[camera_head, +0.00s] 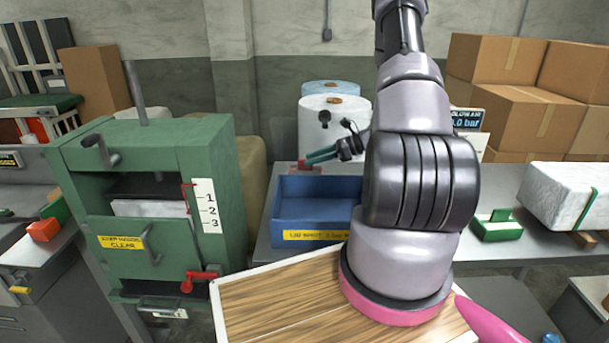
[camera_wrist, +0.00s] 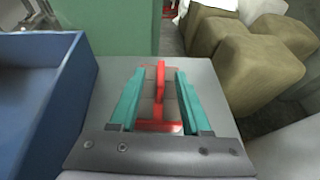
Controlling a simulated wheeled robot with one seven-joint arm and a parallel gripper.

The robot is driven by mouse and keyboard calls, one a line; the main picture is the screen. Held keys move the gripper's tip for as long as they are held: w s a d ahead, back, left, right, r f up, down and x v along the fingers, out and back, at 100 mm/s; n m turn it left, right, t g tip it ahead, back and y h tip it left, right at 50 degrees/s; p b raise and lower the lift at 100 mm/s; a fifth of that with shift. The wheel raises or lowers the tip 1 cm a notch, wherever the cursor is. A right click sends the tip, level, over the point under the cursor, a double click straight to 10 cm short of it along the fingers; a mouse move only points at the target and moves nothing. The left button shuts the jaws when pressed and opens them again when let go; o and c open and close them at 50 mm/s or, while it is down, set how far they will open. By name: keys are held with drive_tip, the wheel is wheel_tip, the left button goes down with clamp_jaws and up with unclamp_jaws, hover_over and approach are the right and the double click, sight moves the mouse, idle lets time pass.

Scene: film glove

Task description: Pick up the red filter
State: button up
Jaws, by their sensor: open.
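A red part (camera_wrist: 160,80), which looks like the red filter, lies between the two teal fingers of my gripper (camera_wrist: 159,74) in the wrist view. It shows an upright red bar and a red crossbar nearer the palm, with a grey-brown surface between. The fingers stand apart on either side, with visible gaps to the red bar. In the head view my gripper (camera_head: 322,157) is behind the blue bin, and a bit of red (camera_head: 304,166) shows beneath it. The rest of the red part is hidden there. I cannot tell how high the fingers are above it.
The blue bin (camera_head: 317,205) stands in front of my gripper; its wall (camera_wrist: 70,85) rises left in the wrist view. White and blue rolls (camera_head: 335,115) stand behind. A green press (camera_head: 150,200) is at left. Tan sacks (camera_wrist: 255,65) lie beyond the grey table's edge.

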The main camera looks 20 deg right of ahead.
drive_tip(key=shift+x, duration=3)
drive_tip(key=shift+w, duration=0.1)
clamp_jaws()
